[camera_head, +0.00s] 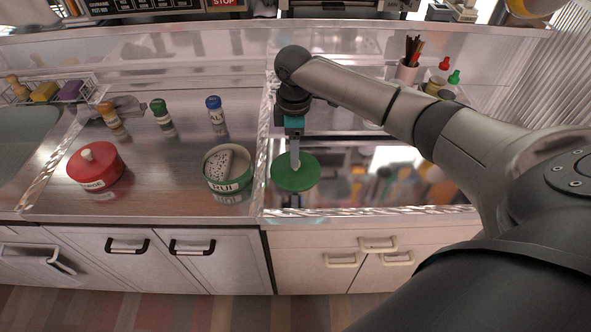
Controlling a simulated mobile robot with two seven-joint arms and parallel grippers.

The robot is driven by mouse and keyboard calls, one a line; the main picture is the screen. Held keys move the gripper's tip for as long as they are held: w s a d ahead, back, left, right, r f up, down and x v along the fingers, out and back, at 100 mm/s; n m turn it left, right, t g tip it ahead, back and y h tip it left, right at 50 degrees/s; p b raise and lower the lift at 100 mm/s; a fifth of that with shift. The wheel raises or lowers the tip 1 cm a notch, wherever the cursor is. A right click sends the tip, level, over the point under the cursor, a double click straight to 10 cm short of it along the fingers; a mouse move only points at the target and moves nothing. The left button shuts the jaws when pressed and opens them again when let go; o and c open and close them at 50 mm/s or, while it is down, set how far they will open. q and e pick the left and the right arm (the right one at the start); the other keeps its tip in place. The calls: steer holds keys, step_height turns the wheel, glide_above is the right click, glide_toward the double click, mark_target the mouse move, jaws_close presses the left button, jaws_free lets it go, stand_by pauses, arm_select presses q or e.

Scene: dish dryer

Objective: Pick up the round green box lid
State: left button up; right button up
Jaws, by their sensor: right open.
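An open round green box (229,187) with a white label stands to the left of the lid, with a pale speckled piece inside. My left gripper is out of view.
A red lidded pot (95,170) stands at the left. Bottles with orange, green (160,112) and blue (215,112) caps stand behind. A cup of dark sticks (408,68) and small bottles stand at the back right. The counter's front edge is close to the lid.

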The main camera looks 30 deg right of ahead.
step_height(320, 180, down, 4)
steer(key=shift+d+f+b, duration=0.15)
steer(key=shift+f+b, duration=0.1)
steer(key=shift+b, duration=0.45)
steer(key=shift+r, duration=0.1)
jaws_close()
